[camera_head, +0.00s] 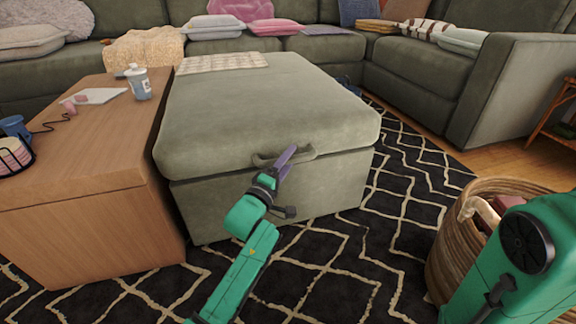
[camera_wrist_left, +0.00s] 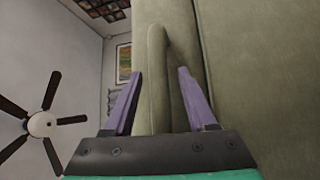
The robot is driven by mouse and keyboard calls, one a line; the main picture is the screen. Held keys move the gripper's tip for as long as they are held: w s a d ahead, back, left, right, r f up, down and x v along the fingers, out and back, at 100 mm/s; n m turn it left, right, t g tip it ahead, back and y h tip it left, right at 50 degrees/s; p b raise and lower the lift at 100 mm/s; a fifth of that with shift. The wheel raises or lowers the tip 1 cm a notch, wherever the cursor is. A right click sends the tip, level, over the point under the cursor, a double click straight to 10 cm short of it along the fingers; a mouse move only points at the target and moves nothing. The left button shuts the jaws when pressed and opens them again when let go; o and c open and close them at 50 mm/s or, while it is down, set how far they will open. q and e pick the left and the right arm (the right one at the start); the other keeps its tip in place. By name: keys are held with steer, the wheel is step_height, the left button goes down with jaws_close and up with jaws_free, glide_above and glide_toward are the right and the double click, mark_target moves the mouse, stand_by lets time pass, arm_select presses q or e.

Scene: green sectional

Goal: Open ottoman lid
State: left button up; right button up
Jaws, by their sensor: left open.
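The ottoman has a grey-green padded lid (camera_head: 270,110) resting down on its base (camera_head: 330,185). A fabric handle (camera_head: 304,154) sticks out at the front edge of the lid. My left gripper (camera_head: 285,160) is at this handle, with its purple fingers open. In the left wrist view the handle (camera_wrist_left: 157,85) stands between the two fingers of my left gripper (camera_wrist_left: 160,100), with a gap at the right finger. I cannot tell whether the left finger touches it. My right gripper is out of view; only part of my green right arm shows at the lower right.
A wooden table (camera_head: 90,150) with a bottle (camera_head: 139,84) and cups stands close on the ottoman's left. A wicker basket (camera_head: 450,240) stands at the lower right. A patterned rug (camera_head: 420,170) covers the floor.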

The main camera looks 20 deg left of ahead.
arm_select(q)
jaws_close()
stand_by(1.4)
